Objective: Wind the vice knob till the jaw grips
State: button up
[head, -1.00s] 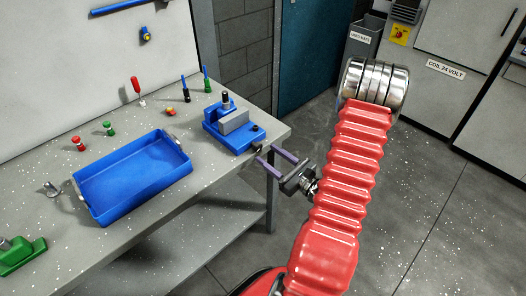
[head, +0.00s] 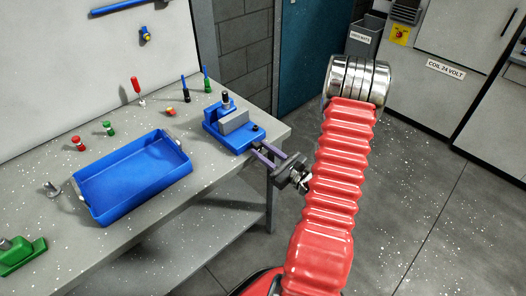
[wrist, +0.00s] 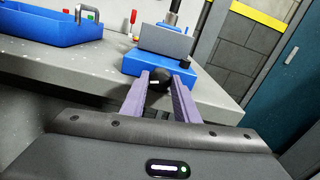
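The blue vice (head: 228,136) stands near the right end of the bench, with a grey jaw block (head: 233,122) on it. The jaw block also shows in the wrist view (wrist: 165,41). A dark upright cylinder (head: 225,99) stands behind the block. The round black vice knob (wrist: 159,78) is at the near face of the vice. My gripper (head: 261,149) reaches in from the right at the bench edge. Its two purple fingers (wrist: 165,84) are apart, one on each side of the knob. Whether either finger touches it is unclear.
A blue tray (head: 80,203) takes up the middle of the bench (head: 165,207). Red and green knobbed pieces (head: 78,143) and upright tools (head: 186,86) stand behind it. A green object (head: 22,255) lies at the front left. Floor right of the bench is clear.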

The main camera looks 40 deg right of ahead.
jog(key=c, duration=0.5)
jog(key=shift+m, duration=1.6)
jog(key=o, duration=1.1)
jog(key=shift+c, duration=0.2)
